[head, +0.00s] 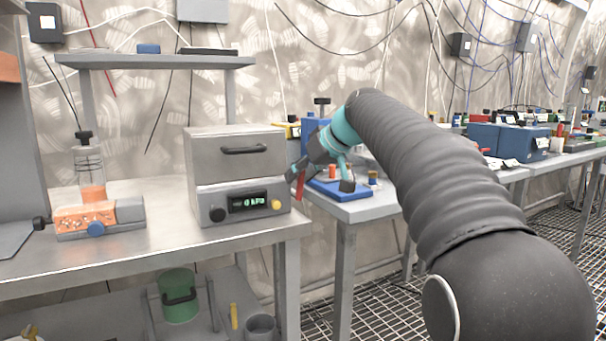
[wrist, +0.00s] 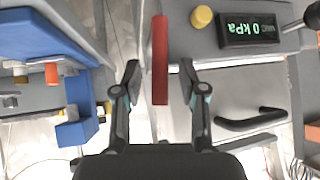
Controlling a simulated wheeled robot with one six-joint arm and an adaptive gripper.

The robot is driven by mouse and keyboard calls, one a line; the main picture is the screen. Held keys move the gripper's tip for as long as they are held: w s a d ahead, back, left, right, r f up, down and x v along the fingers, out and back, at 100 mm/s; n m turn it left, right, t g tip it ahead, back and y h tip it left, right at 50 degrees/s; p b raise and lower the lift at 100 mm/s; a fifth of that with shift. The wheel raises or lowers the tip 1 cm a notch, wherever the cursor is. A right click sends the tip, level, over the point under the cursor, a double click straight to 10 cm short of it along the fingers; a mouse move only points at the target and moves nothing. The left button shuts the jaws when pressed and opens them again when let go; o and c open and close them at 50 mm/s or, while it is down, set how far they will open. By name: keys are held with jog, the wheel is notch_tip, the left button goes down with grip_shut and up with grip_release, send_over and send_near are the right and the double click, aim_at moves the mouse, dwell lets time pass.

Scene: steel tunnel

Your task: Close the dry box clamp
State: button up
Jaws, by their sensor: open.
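The dry box (head: 237,165) is a grey metal case with a dark front handle, a dark knob, a yellow knob and a lit display. It stands on the left bench. The red clamp lever (head: 300,185) shows at its right side. In the wrist view, which is upside down, the red lever (wrist: 160,50) runs between my two fingers, with a gap on each side. My gripper (head: 320,176) is open at the right side of the box; its fingers also show in the wrist view (wrist: 160,72). The lever's mount is hidden.
A blue stand (head: 338,188) with small parts sits on the bench to the right, close to my gripper. An orange pump-like device (head: 90,218) stands left of the box. A shelf (head: 160,62) is above. A gap separates the benches.

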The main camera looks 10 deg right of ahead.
jog(key=v, duration=1.2)
